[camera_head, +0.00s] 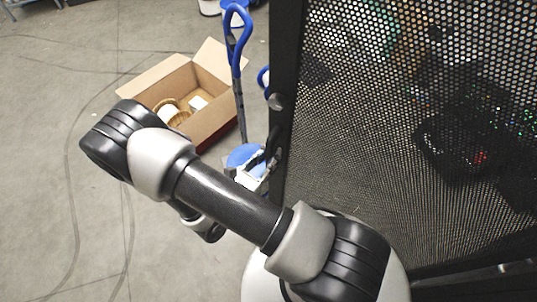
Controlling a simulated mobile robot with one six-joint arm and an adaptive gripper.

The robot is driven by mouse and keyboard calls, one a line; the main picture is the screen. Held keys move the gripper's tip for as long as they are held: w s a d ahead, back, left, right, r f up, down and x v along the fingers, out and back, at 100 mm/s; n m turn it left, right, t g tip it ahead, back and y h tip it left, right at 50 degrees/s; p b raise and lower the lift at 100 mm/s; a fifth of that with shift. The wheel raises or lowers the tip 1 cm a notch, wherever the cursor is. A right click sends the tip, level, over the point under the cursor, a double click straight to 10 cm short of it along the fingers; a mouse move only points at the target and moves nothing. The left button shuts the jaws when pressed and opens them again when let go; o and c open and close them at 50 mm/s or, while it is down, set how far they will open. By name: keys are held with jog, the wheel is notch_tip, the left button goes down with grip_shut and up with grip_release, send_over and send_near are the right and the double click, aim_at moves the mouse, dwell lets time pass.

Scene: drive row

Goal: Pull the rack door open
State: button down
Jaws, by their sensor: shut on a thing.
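The rack door (390,130) is a black perforated mesh panel with a solid dark frame along its left edge, filling the right of the head view. Dark equipment with small coloured lights shows through the mesh. I cannot tell from this view whether the door stands ajar.
An open cardboard box (212,130) with rolls and other items sits on the floor left of the door. A blue-handled trolley or tool (239,60) stands between box and door. The grey floor (50,180) at the left is clear apart from cables or marks.

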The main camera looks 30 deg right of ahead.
jog(key=shift+a+r, duration=0.1)
jog(key=shift+a, duration=0.05)
jog(key=c, duration=1.4)
grip_release()
jog(key=shift+c, duration=0.2)
jog(key=shift+s, duration=0.1)
jog(key=v, duration=1.2)
